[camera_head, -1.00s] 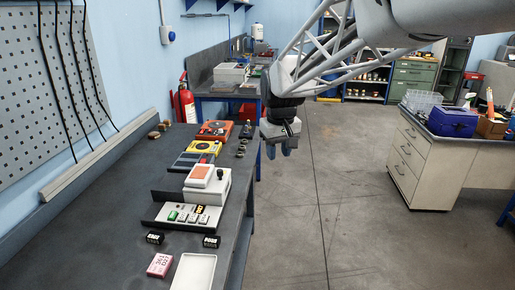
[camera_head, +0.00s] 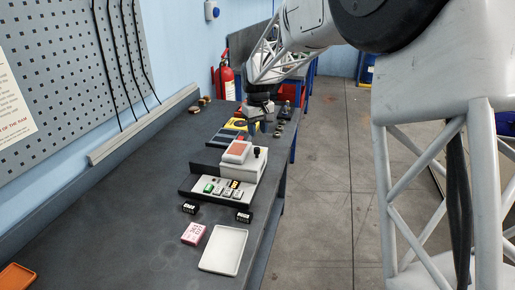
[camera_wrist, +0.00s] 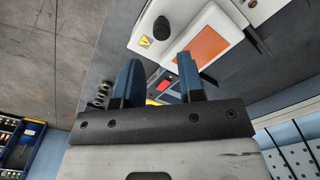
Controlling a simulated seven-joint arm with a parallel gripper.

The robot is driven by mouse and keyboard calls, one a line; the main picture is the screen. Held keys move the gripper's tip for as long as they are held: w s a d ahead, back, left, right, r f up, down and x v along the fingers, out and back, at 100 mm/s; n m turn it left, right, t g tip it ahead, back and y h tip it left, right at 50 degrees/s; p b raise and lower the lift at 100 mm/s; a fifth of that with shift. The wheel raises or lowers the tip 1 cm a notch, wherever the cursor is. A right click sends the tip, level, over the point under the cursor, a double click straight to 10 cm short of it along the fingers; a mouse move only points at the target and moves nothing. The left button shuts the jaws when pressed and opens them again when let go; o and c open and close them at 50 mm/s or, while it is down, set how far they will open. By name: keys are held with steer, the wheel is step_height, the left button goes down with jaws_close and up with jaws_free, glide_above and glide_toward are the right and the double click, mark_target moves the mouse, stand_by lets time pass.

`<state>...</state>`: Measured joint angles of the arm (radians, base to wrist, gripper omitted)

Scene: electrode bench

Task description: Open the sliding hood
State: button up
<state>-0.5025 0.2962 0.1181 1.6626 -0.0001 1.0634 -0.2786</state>
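A white device with an orange-topped raised part (camera_head: 238,149), which looks like the hood, stands on the bench; I cannot tell its slide position. A small black knob (camera_head: 257,150) is on the device's right side. In the wrist view, the orange panel (camera_wrist: 207,47), white body (camera_wrist: 180,14) and black knob (camera_wrist: 161,28) fill the upper middle. My gripper (camera_head: 263,127) is over the bench, just behind the device in the head view. In the wrist view, my gripper's blue fingers (camera_wrist: 158,78) are apart with nothing held between them; the device appears beyond them.
Two small black blocks, a pink box (camera_head: 194,233) and a white tray (camera_head: 223,249) lie nearer. Yellow and dark instruments stand behind. The bench's left side is mostly clear.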

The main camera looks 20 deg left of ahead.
mark_target(257, 148)
steer(key=shift+a+f, duration=0.1)
steer(key=shift+a, duration=0.05)
steer(key=shift+f, duration=0.1)
steer(key=shift+f, duration=3.8)
jaws_close()
